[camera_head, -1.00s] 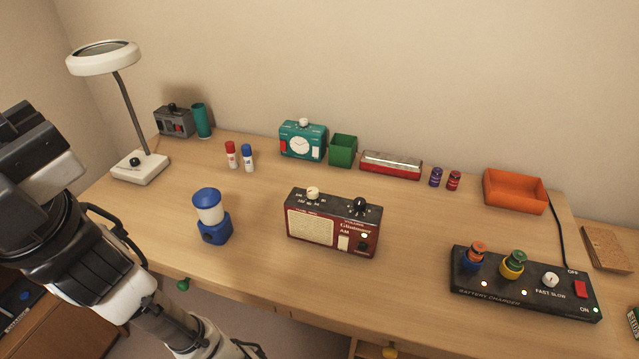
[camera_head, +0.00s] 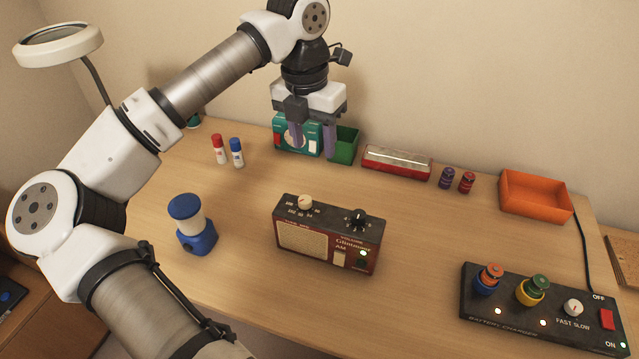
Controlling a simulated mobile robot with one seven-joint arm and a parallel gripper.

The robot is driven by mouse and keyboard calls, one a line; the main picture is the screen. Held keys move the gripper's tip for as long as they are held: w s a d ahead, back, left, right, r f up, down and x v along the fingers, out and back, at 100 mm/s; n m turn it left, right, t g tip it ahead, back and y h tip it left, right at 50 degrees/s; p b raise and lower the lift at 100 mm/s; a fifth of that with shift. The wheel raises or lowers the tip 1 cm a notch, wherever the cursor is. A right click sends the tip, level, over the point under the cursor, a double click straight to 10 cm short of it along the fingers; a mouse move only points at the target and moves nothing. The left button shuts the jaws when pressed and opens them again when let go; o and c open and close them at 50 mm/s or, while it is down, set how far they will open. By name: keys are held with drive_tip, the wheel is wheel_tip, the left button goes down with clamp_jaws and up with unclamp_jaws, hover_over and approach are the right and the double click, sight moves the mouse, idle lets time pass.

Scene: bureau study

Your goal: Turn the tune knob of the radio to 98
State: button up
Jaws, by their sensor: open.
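The red radio (camera_head: 330,243) stands upright near the middle of the desk, with a dark top and a cream speaker grille. A cream knob (camera_head: 305,202) sits on the top left beside small white numbers and looks like the tune knob. Its exact setting is too small to read. A black knob (camera_head: 357,218) sits on the top right. My gripper (camera_head: 313,151) points down above the desk, behind the radio in the picture. Its two purple fingers are apart with nothing between them, and it is clear of both knobs.
A teal clock (camera_head: 283,140) and green bin (camera_head: 345,146) are partly hidden behind my gripper. A blue lantern (camera_head: 193,226) stands left of the radio. A battery charger (camera_head: 545,312) lies at right. Bare desk surrounds the radio.

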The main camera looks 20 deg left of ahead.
sight(305, 199)
drive_tip(key=shift+g+y, duration=0.3)
drive_tip(key=shift+y, duration=0.1)
drive_tip(key=f+p, duration=0.1)
drive_tip(key=f, duration=0.3)
drive_tip(key=a+f+p, duration=0.1)
drive_tip(key=f, duration=0.4)
drive_tip(key=a+f+p, duration=0.1)
drive_tip(key=f, duration=0.4)
drive_tip(key=shift+s+f, duration=0.15)
drive_tip(key=shift+s, duration=0.05)
drive_tip(key=shift+c, duration=0.5)
drive_tip(key=c, duration=0.9)
drive_tip(key=shift+n, duration=0.3)
drive_tip(key=shift+b, duration=0.35)
